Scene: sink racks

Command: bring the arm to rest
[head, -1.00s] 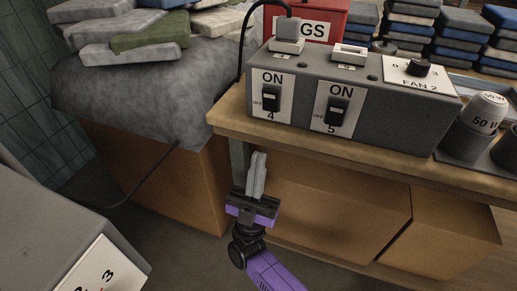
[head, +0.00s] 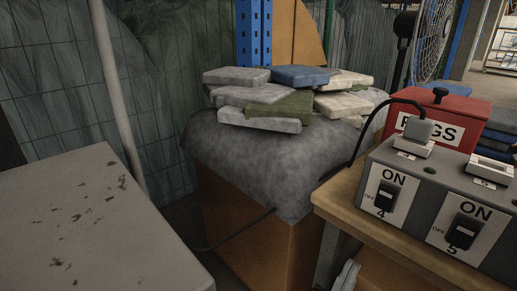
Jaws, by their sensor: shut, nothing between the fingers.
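My gripper (head: 347,274) shows only as pale grey fingers at the bottom edge of the head view. The fingers are together with nothing between them. They are just below the front edge of the wooden bench (head: 338,200), at its left end. The rest of my gripper and my arm are out of the picture.
A grey box with switches 4 and 5 (head: 420,218) stands on the bench, with a plug and cable (head: 405,102) on top. Behind it is a red box (head: 450,112). Left are a cloth-covered carton (head: 250,160) with folded cloths and a grey cabinet top (head: 85,225).

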